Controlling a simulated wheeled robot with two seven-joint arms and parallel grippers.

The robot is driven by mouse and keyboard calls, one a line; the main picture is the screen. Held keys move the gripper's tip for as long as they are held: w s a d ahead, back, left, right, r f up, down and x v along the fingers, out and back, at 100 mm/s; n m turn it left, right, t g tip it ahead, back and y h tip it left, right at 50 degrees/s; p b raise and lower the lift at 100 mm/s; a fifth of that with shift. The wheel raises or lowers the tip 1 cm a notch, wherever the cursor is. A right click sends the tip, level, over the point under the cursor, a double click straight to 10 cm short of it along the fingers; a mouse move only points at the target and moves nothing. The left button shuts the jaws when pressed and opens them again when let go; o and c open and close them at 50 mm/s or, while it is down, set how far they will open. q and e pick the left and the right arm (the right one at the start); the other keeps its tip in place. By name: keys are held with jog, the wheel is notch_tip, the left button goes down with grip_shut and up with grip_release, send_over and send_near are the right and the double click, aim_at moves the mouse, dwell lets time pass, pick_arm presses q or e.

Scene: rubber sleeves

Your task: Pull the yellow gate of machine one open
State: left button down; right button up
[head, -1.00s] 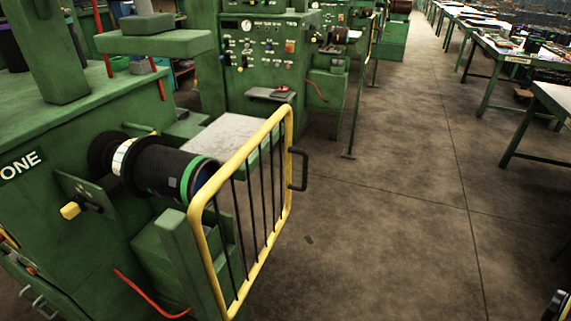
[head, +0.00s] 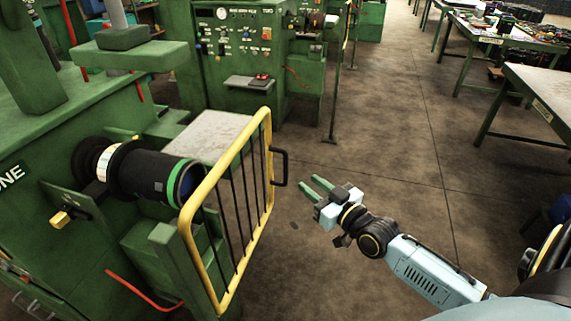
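The yellow gate (head: 189,217) of machine one stands in front of the machine's black roller (head: 145,173), a yellow tube frame with black bars. Its black handle (head: 285,167) sticks out from its far edge to the right. My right gripper (head: 314,187) is to the right of the handle, apart from it. Its two green fingers are spread with nothing between them, pointing toward the gate. My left gripper is not in view.
Green machine one (head: 50,150) fills the left side. A second green machine (head: 235,55) stands behind. Work tables (head: 535,95) line the right. The floor (head: 390,150) between is clear. A thin post (head: 338,100) stands at the back.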

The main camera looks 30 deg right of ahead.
send_over(286, 181)
jog(key=shift+w+d+b, duration=0.1)
jog(key=shift+w+b, duration=0.25)
jog(key=shift+b, duration=0.05)
grip_shut()
